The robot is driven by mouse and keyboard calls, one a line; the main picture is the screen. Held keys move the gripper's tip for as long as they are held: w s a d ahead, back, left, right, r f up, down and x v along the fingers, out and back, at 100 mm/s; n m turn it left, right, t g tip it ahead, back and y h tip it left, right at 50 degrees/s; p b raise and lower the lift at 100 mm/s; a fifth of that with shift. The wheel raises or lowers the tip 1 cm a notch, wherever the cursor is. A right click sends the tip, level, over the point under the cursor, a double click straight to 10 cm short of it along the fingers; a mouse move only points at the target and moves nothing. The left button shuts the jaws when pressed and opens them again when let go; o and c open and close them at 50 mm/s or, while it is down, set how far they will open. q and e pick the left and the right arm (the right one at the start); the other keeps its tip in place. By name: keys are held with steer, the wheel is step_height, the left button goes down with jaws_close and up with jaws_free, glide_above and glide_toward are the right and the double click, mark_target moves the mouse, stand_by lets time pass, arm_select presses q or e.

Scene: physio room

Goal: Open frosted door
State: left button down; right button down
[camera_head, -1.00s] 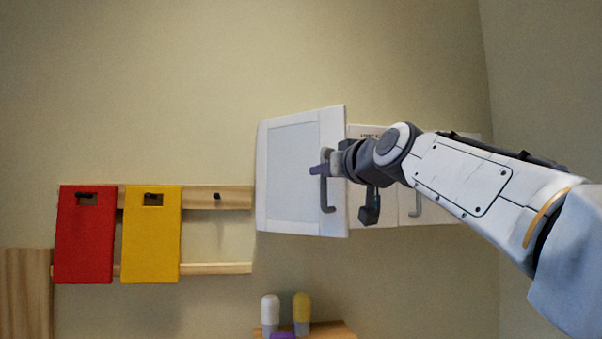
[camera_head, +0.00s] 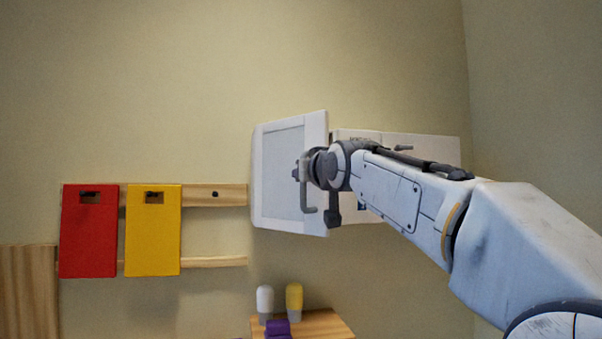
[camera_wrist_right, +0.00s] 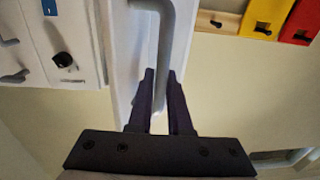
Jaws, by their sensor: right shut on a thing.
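The frosted door (camera_head: 283,170) has a white frame and a pale grey panel. It stands ajar at an angle on the white wall cabinet (camera_head: 395,148), in the middle of the head view. Its grey bar handle (camera_head: 308,205) is on the right side of the frame. My right gripper (camera_head: 298,171) is at the upper part of this handle. In the right wrist view the fingers (camera_wrist_right: 162,85) are shut around the handle (camera_wrist_right: 166,35). My arm hides much of the cabinet front. My left gripper is not in view.
A red board (camera_head: 89,232) and a yellow board (camera_head: 152,232) hang on a wooden rail (camera_head: 215,195) left of the door. Below, a wooden shelf (camera_head: 318,325) holds a white-capped bottle (camera_head: 265,300), a yellow one (camera_head: 294,298) and a purple item (camera_head: 277,328). The wall above is bare.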

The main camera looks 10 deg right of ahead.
steer(key=c, duration=0.8)
jaws_free()
steer(key=shift+c, duration=0.2)
steer(key=shift+s+f, duration=0.1)
steer(key=shift+s, duration=0.25)
steer(key=s+d+b, duration=0.1)
steer(key=s+b, duration=0.4)
steer(key=s, duration=0.4)
steer(key=shift+s+d, duration=0.35)
steer(key=shift+d, duration=0.05)
